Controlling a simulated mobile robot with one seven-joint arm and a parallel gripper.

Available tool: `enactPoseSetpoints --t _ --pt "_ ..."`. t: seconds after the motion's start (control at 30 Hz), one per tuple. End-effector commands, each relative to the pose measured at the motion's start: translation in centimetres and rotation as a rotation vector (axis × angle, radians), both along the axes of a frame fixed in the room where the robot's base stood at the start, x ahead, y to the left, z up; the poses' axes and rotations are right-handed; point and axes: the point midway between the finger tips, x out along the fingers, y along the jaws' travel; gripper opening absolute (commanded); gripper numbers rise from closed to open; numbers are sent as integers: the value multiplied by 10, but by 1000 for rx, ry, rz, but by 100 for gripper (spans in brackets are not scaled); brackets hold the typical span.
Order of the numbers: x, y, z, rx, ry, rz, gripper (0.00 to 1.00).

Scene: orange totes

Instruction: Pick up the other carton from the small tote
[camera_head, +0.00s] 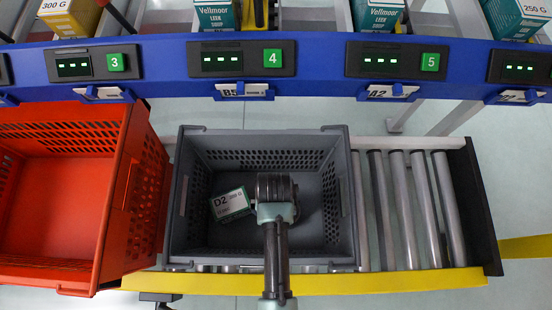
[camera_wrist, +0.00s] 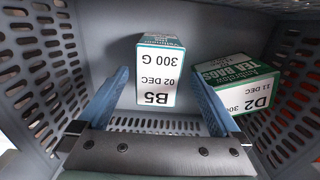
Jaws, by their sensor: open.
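The small grey tote (camera_head: 262,131) stands on the conveyor in the head view, and its perforated walls surround the wrist view (camera_wrist: 85,35). A white and green carton marked D2 (camera_head: 231,205) lies tilted on its floor, left of my gripper (camera_head: 277,212). The D2 carton also shows at the right of the wrist view (camera_wrist: 238,82), outside the fingers. A second carton, marked B5 (camera_wrist: 158,88), lies ahead, between the two blue fingers as seen in the wrist view; my arm hides it in the head view. My gripper (camera_wrist: 160,78) is open; contact with B5 cannot be told.
A larger orange tote (camera_head: 128,190), empty where visible, stands close on the left. Bare rollers (camera_head: 405,205) lie to the right. A blue shelf rail (camera_head: 315,65) with lit displays crosses behind, with cartons above it. A yellow rail (camera_head: 390,282) runs in front.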

Motion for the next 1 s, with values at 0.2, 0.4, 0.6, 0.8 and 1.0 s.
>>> enactPoseSetpoints --t 0.2,0.4,0.6,0.8,1.0 --pt "3 -2 -36 0 1 1 100" --pt "3 -2 -38 0 0 0 100" --pt "3 -2 -38 0 0 0 77" --pt "3 -2 -37 0 0 0 41" --pt "3 -2 -37 0 0 0 5"
